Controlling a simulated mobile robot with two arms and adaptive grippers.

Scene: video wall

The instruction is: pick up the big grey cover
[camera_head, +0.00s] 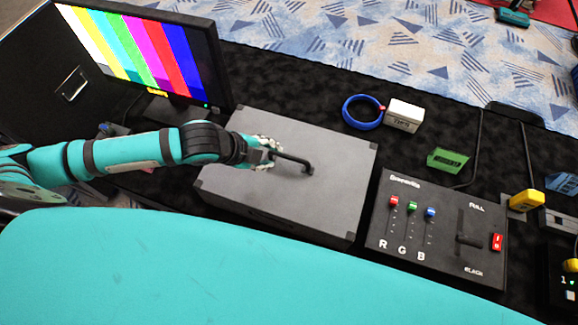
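The big grey cover (290,207) is a flat box-like lid with dark corners, lying on the black table in the middle of the camera_head view. A black bar handle (295,161) stands on its top. My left arm reaches in from the left over the cover. My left gripper (268,153) is at the left end of the handle and hides that end. The fingers are too small to tell whether they are closed around the bar. The cover appears to rest on the table. My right gripper is not in view.
A monitor with colour bars (140,47) stands behind my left arm. Right of the cover is a control panel (435,265) with RGB sliders. A blue ring (362,112), a white box (404,115) and a green block (448,160) lie behind the panel. A yellow piece (526,200) is at right.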

